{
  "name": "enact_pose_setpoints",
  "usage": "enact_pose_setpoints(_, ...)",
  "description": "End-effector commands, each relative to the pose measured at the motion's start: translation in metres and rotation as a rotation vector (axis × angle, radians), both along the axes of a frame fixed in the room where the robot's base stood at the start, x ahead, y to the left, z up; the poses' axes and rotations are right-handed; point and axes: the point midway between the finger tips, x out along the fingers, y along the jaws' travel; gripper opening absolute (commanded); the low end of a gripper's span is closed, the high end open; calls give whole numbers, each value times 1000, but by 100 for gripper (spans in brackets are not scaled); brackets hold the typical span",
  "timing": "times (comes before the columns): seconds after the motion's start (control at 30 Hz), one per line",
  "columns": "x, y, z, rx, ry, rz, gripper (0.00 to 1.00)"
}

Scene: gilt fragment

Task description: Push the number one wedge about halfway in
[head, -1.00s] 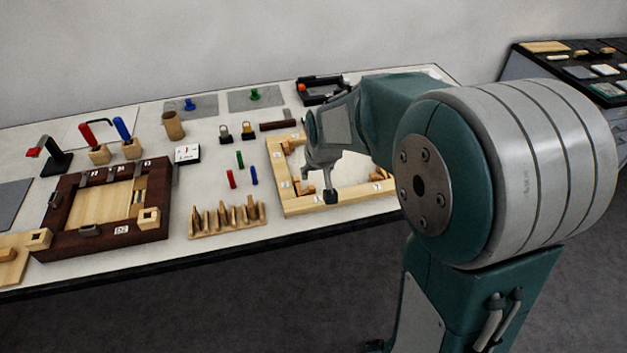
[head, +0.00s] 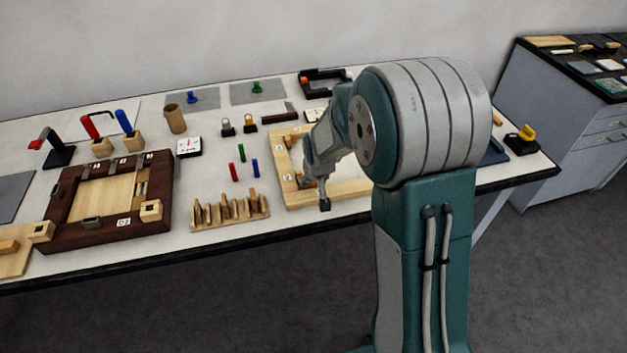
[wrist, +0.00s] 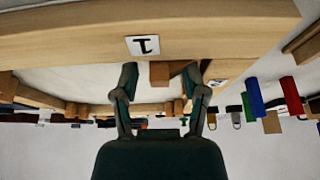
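The light wooden frame (head: 350,188) lies on the table, right of the wedge rack. My gripper (head: 325,203) is low over its front bar, near the front left corner. In the wrist view, the bar with the inverted number one label (wrist: 143,46) crosses the top. My gripper (wrist: 161,74) is open there, its two fingers well apart. A small brown block (wrist: 160,74), possibly the number one wedge, shows between the fingertips against the bar. I cannot tell whether either finger touches it. My arm hides the frame's right part in the head view.
A rack of upright wooden wedges (head: 230,212) stands left of the frame. A dark red-brown frame (head: 105,232) lies farther left. Red, green and blue pegs (head: 241,154) stand behind the rack. A black open holder (head: 322,82) is at the back.

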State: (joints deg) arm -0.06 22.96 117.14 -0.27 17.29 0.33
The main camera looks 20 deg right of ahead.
Motion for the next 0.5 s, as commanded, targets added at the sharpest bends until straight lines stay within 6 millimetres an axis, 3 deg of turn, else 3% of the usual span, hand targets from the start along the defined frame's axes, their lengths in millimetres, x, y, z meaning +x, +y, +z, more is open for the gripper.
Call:
enact_pose_setpoints(0.03,0,0,0,0,0,0,35)
enact_pose_setpoints(0.1,0,0,0,0,0,0,4)
enact_pose_setpoints(0.13,0,0,0,0,0,0,0)
enact_pose_setpoints(0.5,0,2,-1,1,3,0,0)
